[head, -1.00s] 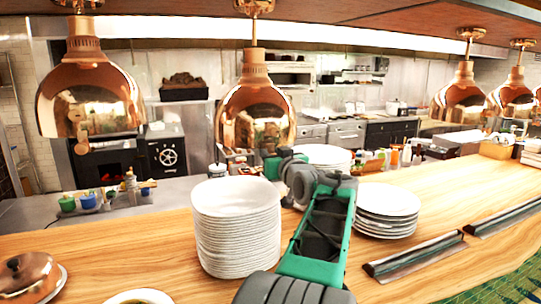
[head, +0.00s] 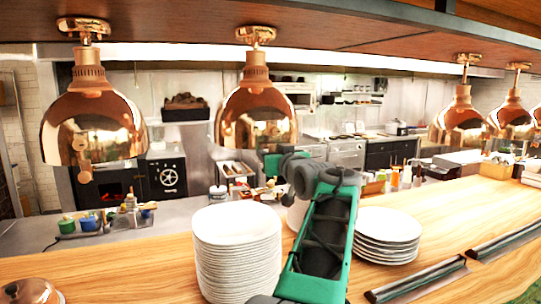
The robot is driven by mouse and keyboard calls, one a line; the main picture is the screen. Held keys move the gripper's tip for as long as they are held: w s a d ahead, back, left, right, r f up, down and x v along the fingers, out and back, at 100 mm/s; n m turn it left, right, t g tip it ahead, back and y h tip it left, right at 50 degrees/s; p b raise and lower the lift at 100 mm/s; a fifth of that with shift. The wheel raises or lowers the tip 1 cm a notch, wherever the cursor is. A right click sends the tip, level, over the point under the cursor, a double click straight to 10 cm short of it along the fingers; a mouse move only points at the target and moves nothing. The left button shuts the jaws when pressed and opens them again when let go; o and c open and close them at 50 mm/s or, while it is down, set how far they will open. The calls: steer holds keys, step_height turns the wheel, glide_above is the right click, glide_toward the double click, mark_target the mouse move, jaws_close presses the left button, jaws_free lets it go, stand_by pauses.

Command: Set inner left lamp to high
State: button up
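Several copper dome lamps hang in a row above the counter. The outer left lamp (head: 92,122) has a small round copper knob (head: 84,174) hanging at its lower rim. The inner left lamp (head: 255,118) hangs to its right; I cannot clearly make out a knob on it or whether it is lit. My green and grey arm reaches up from the bottom, and its end, with my gripper (head: 271,165), is just below this lamp's lower right rim in the picture. The fingers are too small and partly hidden, so their opening and any contact cannot be told.
A tall stack of white plates (head: 238,240) stands left of my arm, and a lower stack (head: 386,235) stands right of it. A copper lid (head: 33,291) is at the front left. The wooden counter (head: 130,258) is clear between them. A shelf beam runs overhead.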

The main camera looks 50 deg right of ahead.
steer(key=shift+s+d, duration=0.1)
steer(key=shift+s, duration=0.1)
stand_by(0.5)
steer(key=b+v, duration=0.3)
steer(key=v, duration=0.4)
steer(key=shift+s+a, duration=0.2)
steer(key=shift+s, duration=0.05)
